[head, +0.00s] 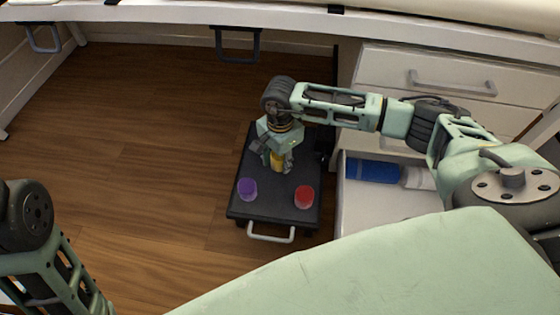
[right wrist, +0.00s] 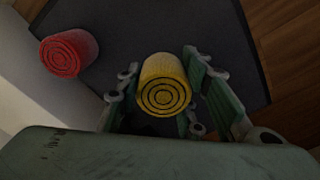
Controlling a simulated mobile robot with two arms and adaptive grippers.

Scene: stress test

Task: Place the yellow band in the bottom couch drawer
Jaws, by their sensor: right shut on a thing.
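The yellow band (head: 278,160) is a rolled cylinder over the black cart, and its ringed end faces the camera in the right wrist view (right wrist: 163,85). My right gripper (head: 274,162) is shut on it, with a green finger on each side. I cannot tell whether the band still touches the cart top. The bottom drawer (head: 372,212) is a white open drawer to the right of the cart, below the closed drawer fronts; my arm and body hide part of it. My left arm shows at the lower left, but its gripper is out of view.
The black cart (head: 273,212) also bears a purple roll (head: 247,189) and a red roll (head: 304,196); the red one shows in the right wrist view (right wrist: 69,52). Wooden floor left of the cart is clear.

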